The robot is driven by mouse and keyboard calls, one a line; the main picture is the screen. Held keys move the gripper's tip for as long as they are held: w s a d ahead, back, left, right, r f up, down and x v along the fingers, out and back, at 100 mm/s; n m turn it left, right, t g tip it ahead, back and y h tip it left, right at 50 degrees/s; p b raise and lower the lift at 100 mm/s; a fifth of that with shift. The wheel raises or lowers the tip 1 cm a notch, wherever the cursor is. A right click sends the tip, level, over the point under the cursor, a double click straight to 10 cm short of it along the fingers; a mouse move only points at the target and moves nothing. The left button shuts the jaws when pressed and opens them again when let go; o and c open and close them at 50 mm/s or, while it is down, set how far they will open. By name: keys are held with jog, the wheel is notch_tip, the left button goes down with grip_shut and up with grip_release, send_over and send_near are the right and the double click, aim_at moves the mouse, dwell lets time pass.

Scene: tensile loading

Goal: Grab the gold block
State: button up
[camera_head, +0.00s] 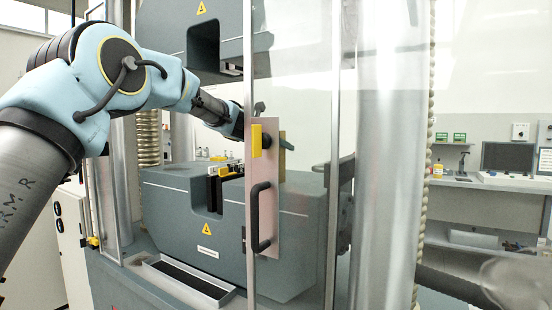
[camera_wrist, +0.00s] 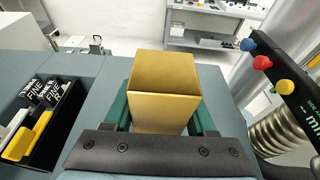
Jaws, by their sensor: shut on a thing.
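The gold block (camera_wrist: 165,72) fills the middle of the wrist view, its top and one side face showing. My gripper (camera_wrist: 163,112) is shut on it, with a green finger along each side. In the head view my arm reaches into the testing machine (camera_head: 190,190), and my gripper is mostly hidden behind the door's plate. A narrow gold strip (camera_head: 282,152) shows beside that plate; I cannot tell for sure that it is the block. Whether the block touches anything below is hidden.
A clear door with a black handle (camera_head: 259,218) stands in front of the machine. In the wrist view a black tray (camera_wrist: 62,122) with labelled blocks and a yellow piece lies at left. A panel with blue, red and yellow knobs (camera_wrist: 264,62) is at right, near a coiled column (camera_wrist: 277,132).

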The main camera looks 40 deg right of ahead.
grip_shut()
jog(key=shift+r, duration=0.15)
dwell(0.4)
